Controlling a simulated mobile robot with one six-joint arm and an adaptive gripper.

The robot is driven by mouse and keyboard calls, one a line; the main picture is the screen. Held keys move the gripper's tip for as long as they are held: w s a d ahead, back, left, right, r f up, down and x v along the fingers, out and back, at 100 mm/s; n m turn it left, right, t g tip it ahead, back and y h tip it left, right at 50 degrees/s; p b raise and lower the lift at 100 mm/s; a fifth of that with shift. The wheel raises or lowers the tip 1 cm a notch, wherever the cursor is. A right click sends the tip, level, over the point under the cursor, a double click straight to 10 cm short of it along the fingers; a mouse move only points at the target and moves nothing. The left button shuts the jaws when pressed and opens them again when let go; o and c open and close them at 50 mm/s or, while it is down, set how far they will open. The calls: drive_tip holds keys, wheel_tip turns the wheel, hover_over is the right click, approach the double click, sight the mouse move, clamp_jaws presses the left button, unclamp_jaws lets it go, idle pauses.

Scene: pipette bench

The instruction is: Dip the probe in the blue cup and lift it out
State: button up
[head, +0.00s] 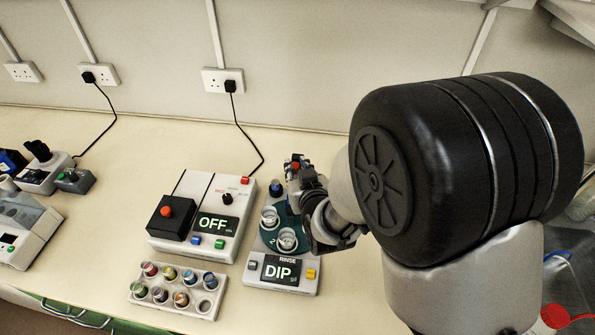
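A pale rack (168,309) at the front of the bench holds several small cups with different colours. The one that looks blue (189,276) is in its back row; the colours are small and hard to tell apart. My gripper (297,172) is over the back right of the station marked RINSE and DIP (250,284), to the right of and behind the rack. A small red part shows at its fingers. I cannot make out the probe or whether the fingers hold anything.
Two clear cups (287,240) and a dark blue-topped item (276,187) are on the station. A white device reading OFF (232,190), with a black block (170,218), stands behind the rack. More equipment (25,228) is at the far left. Bench between is clear.

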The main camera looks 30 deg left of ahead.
drive_tip(key=o, duration=0.5)
drive_tip(key=shift+w+r, duration=0.1)
drive_tip(key=shift+r, duration=0.1)
drive_tip(key=shift+c, duration=0.2)
drive_tip(key=v, duration=0.7)
drive_tip(key=shift+s, duration=0.25)
drive_tip(key=shift+d, duration=0.15)
